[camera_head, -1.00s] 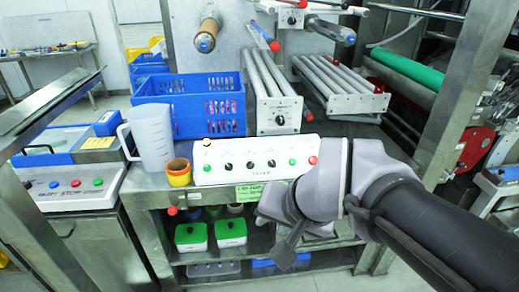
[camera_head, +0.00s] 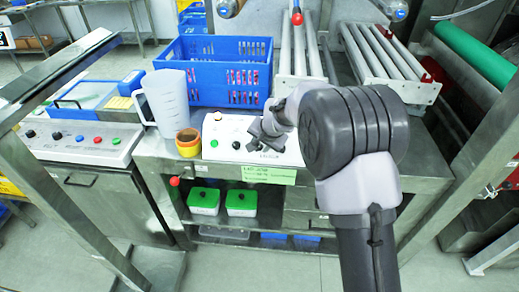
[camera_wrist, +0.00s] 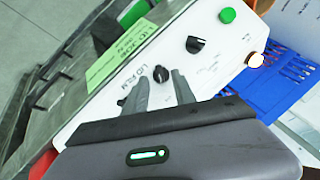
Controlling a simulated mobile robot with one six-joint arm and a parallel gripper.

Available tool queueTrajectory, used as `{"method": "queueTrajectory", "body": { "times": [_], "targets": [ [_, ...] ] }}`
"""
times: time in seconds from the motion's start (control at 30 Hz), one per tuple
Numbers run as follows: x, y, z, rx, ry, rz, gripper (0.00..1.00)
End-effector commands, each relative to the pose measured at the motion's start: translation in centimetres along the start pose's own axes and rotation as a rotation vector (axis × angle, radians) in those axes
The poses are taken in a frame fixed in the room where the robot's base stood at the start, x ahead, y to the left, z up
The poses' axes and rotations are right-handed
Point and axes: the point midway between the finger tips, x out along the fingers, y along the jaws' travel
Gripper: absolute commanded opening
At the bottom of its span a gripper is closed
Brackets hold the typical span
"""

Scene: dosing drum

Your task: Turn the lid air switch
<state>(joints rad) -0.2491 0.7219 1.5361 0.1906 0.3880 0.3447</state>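The white control panel (camera_head: 222,128) stands on the bench, with black knobs and coloured buttons on its sloping face. A second black knob (camera_wrist: 195,44) lies farther along.
A green button (camera_wrist: 227,15) and a pale round button (camera_wrist: 256,60) are near the second knob. A blue crate (camera_head: 205,72) stands behind the panel. A clear jug (camera_head: 168,103) and an orange-rimmed cup (camera_head: 188,142) stand close on its left.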

Motion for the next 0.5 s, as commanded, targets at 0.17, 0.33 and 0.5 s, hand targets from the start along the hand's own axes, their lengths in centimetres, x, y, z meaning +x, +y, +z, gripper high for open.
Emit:
{"method": "queueTrajectory", "body": {
  "times": [0.17, 0.33, 0.5],
  "targets": [
    [2.4, 0.0, 0.0, 0.000, 0.000, 0.000, 0.32],
    [2.9, 0.0, 0.0, 0.000, 0.000, 0.000, 0.32],
    [2.9, 0.0, 0.0, 0.000, 0.000, 0.000, 0.32]
  ]
}}
